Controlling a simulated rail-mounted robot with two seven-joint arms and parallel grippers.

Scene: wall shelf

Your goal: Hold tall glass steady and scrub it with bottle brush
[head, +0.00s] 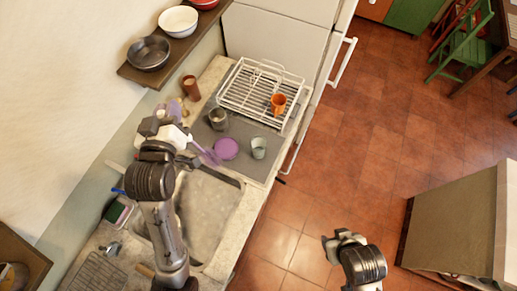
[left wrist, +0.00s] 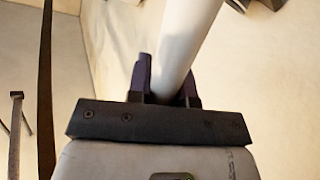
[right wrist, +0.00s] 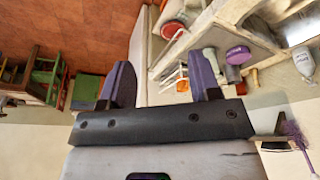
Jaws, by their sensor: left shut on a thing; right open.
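My left gripper (head: 178,138) is over the sink's back end. It is shut on the white handle (left wrist: 185,40) of a bottle brush, whose purple bristles (head: 207,153) point right in the head view. The bristles also show at the right of the right wrist view (right wrist: 293,131). A pale, see-through glass (head: 259,148), which seems to be the tall glass, stands on the grey drain mat, right of the bristles and apart from them. It also shows in the right wrist view (right wrist: 211,58). My right gripper (head: 345,238) is open and empty above the floor, away from the counter.
A purple dish (head: 226,149) lies between brush and glass. A grey mug (head: 218,119) and a white rack (head: 240,88) with an orange cup (head: 278,104) stand behind. A brown cup (head: 190,87) is by the wall. The sink (head: 208,210) is in front. Floor right of the counter is clear.

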